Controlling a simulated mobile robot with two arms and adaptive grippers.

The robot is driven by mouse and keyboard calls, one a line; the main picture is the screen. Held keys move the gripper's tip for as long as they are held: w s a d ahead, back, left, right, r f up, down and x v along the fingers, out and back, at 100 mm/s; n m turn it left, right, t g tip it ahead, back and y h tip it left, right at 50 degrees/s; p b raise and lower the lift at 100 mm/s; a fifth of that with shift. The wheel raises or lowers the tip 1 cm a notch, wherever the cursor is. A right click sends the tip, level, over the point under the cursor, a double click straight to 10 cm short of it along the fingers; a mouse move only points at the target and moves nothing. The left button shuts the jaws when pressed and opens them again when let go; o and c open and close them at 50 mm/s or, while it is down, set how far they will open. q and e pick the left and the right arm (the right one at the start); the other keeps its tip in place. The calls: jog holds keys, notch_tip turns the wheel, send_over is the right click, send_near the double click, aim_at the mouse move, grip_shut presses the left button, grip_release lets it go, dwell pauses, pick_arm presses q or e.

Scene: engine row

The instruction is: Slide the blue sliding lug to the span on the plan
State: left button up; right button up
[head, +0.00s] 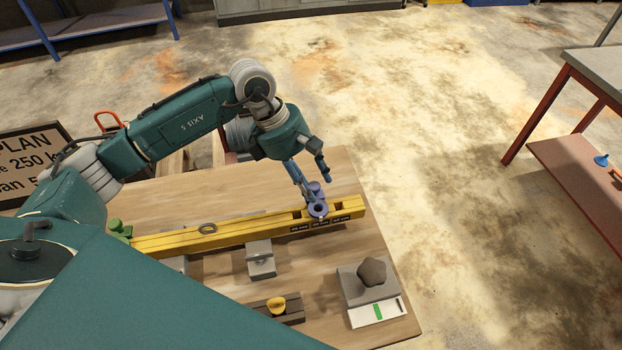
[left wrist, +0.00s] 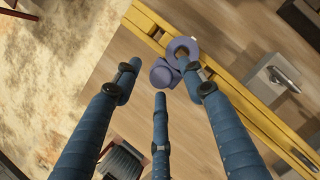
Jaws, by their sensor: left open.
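The blue sliding lug (head: 317,209), a purple-blue ring with a round knob, sits on the yellow beam (head: 250,230) near its right end, by several dark labels too small to read. In the left wrist view the lug's knob (left wrist: 164,73) shows between and just beyond my fingertips. My left gripper (head: 314,180) is open over the lug, its fingers pointing down; I cannot tell whether any finger touches it. The plan board (head: 30,160) stands at the left, partly cut off, with "PLAN" and "250" readable and the span figure only partly shown. My right gripper is out of view.
A grey block (head: 260,259) is under the beam. A dark lump (head: 372,272) sits on a scale (head: 376,311) at the front right. A yellow piece (head: 276,305) lies nearby.

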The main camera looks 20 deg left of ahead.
pick_arm(q)
jog(key=v, duration=1.2)
